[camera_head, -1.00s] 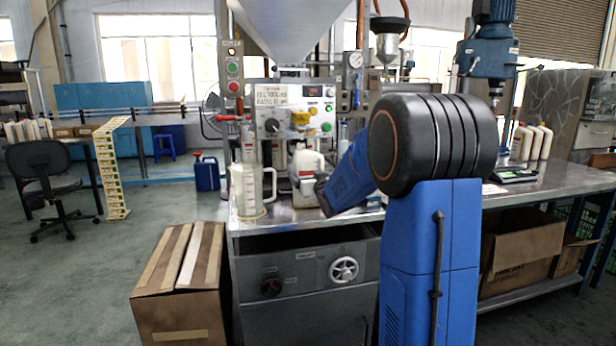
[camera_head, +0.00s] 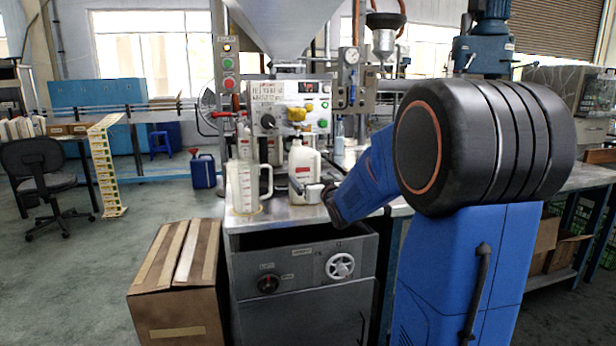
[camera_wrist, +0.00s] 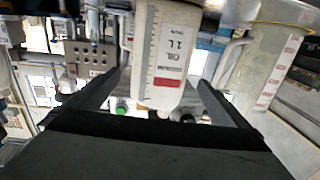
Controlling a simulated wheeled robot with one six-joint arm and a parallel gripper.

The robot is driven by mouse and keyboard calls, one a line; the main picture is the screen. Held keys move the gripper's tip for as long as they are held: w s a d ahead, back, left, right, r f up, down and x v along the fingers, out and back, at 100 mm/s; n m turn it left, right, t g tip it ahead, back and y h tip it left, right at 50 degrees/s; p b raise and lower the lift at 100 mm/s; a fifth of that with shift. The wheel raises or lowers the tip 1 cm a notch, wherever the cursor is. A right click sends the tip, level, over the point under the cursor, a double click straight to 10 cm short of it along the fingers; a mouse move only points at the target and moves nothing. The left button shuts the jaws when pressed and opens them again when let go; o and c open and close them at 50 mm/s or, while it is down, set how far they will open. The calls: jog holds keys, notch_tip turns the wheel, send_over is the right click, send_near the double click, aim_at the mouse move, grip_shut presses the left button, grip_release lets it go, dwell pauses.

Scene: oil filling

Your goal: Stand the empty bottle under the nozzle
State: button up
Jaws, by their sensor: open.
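The white bottle (camera_head: 304,168) with a red-marked label stands upright on the filling machine's metal top (camera_head: 285,217). In the head view it is below the yellow nozzle valve (camera_head: 297,113); exact alignment with the outlet cannot be told. In the wrist view, which is upside down, my gripper (camera_wrist: 162,80) is open, with one dark finger on each side. The bottle (camera_wrist: 166,45) shows between and beyond the fingers, its OIL 1L label facing me.
A clear measuring jug (camera_head: 244,186) stands just left of the bottle and also shows in the wrist view (camera_wrist: 262,65). The control panel (camera_head: 268,92) rises behind. A cardboard box (camera_head: 180,280) sits on the floor at left.

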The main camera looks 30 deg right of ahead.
jog(key=s+a, duration=0.1)
jog(key=s, duration=0.7)
jog(key=shift+a, duration=0.35)
jog(key=s+a+f+g+y, duration=0.1)
jog(key=s+a+f+g, duration=0.3)
jog(key=s+a, duration=0.3)
jog(key=s+a+f+n+g+y, duration=0.1)
jog(key=s+a+f+g, duration=0.3)
jog(key=s, duration=1.2)
jog(key=s+a+f+n+g+y, duration=0.1)
jog(key=s+a+f+g, duration=0.3)
jog(key=s+a+f, duration=0.3)
jog(key=s+a, duration=0.3)
jog(key=s, duration=0.2)
jog(key=shift+s+a+f+g, duration=0.15)
jog(key=shift+a+f+g, duration=0.05)
jog(key=shift+f+g, duration=0.2)
